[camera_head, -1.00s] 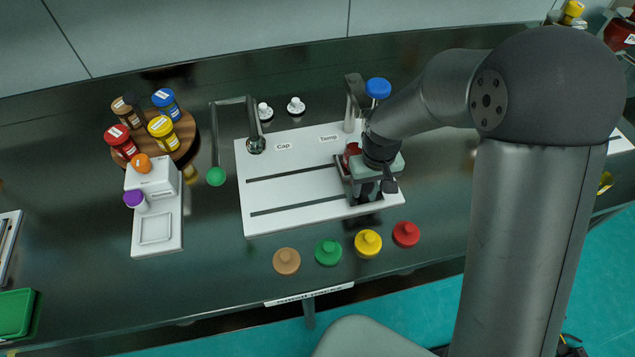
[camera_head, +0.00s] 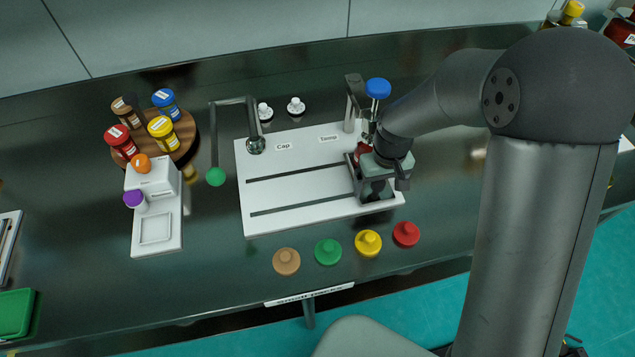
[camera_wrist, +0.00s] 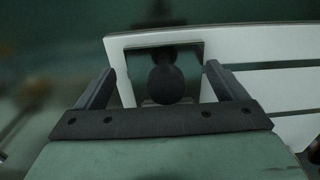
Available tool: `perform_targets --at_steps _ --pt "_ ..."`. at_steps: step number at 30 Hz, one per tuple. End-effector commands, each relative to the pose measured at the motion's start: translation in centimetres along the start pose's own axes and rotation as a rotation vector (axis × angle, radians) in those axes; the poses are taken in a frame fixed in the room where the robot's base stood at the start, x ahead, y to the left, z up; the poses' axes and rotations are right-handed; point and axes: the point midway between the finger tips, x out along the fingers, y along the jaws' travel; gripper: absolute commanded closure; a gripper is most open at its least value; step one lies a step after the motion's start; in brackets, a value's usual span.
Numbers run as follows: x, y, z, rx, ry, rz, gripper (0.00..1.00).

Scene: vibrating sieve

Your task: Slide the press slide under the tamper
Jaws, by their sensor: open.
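Tan, green, yellow and red caps (camera_head: 367,243) lie in front of the board. A green-knobbed lever (camera_head: 215,176) stands left of it. A round wooden rack (camera_head: 183,132) of jars and a white scale-like unit (camera_head: 157,228) are farther left. Two small white-topped pieces (camera_head: 296,106) stand behind.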

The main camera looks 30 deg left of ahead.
Motion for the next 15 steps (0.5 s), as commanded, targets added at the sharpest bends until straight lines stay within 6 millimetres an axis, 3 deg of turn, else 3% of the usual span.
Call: perform_targets --at_steps 8,15 --pt "-0.1 0.0 0.0 0.0 0.0 0.0 0.0" --pt "-2.0 0.0 0.0 0.0 0.001 0.0 0.0"
